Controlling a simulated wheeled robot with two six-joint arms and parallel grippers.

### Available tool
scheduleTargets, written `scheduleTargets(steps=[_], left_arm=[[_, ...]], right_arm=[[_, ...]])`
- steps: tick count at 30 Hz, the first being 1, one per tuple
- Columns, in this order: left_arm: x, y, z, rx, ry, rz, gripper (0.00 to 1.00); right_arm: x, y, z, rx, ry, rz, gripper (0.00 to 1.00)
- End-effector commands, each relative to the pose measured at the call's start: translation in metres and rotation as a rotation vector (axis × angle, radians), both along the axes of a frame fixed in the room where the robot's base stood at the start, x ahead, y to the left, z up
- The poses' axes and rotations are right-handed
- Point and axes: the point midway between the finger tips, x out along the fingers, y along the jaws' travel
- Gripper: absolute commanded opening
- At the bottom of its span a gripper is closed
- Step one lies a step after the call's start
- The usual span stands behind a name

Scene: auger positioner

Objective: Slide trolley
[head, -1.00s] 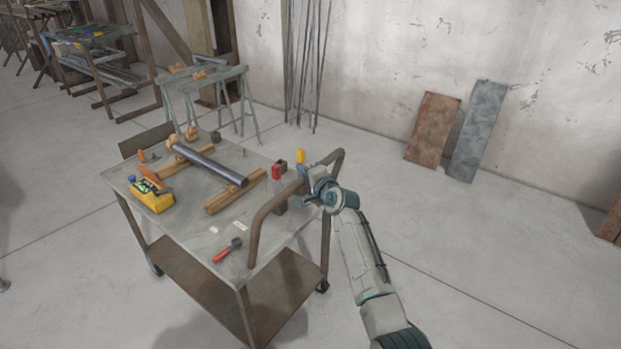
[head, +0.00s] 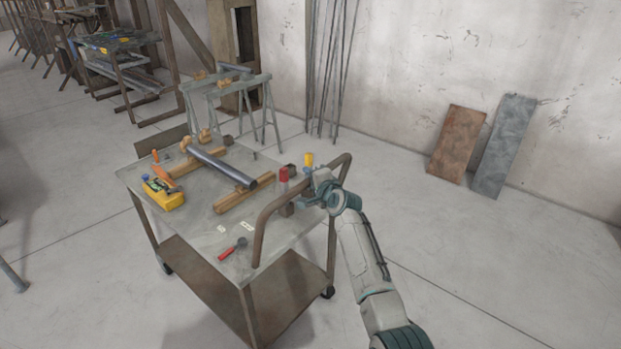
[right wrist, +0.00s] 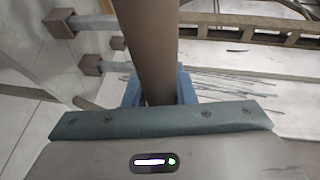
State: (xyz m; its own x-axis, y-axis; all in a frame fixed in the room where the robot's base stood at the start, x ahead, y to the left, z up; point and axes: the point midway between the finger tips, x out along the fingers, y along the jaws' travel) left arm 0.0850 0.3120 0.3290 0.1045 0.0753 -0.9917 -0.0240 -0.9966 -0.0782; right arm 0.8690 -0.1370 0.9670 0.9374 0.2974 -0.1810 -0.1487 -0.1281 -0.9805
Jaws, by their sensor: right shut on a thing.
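The trolley (head: 160,219) is a worn metal cart with a flat top, a lower shelf (head: 205,270) and casters. Its brown tube handle (head: 262,226) rises at the near right end. My right gripper (head: 316,199) is shut on the handle bar. In the right wrist view the brown bar (right wrist: 148,45) runs between the blue fingers (right wrist: 157,88). On the trolley top lie a grey pipe (head: 222,166) on wooden blocks, a yellow tool box (head: 166,196) and a red-handled tool (head: 232,249). My left gripper is not in view.
Sawhorses (head: 240,107) stand behind the trolley, with thin rods (head: 330,70) leaning on the wall. A brown panel (head: 458,143) and a grey panel (head: 503,146) lean on the wall at right. Floor (head: 500,260) to the right is clear.

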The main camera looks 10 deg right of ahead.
Motion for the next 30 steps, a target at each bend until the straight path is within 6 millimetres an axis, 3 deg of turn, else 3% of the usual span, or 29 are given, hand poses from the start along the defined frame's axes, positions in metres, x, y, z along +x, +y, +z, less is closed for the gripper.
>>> scheduleTargets(steps=[7, 8, 11, 23, 30], left_arm=[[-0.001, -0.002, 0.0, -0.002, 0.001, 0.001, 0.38], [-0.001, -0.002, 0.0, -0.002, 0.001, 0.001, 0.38], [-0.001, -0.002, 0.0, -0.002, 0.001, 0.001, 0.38], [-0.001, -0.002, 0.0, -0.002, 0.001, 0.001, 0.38], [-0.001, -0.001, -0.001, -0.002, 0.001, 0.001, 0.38]], right_arm=[[0.002, 0.0, 0.007, 0.004, -0.01, -0.002, 0.0], [0.002, 0.0, 0.007, 0.004, -0.01, -0.002, 0.25], [0.002, 0.001, 0.007, 0.004, -0.01, -0.001, 0.45], [-0.004, -0.001, 0.003, 0.003, -0.004, 0.0, 0.45], [-0.032, -0.01, 0.007, 0.001, -0.005, -0.001, 0.45]])
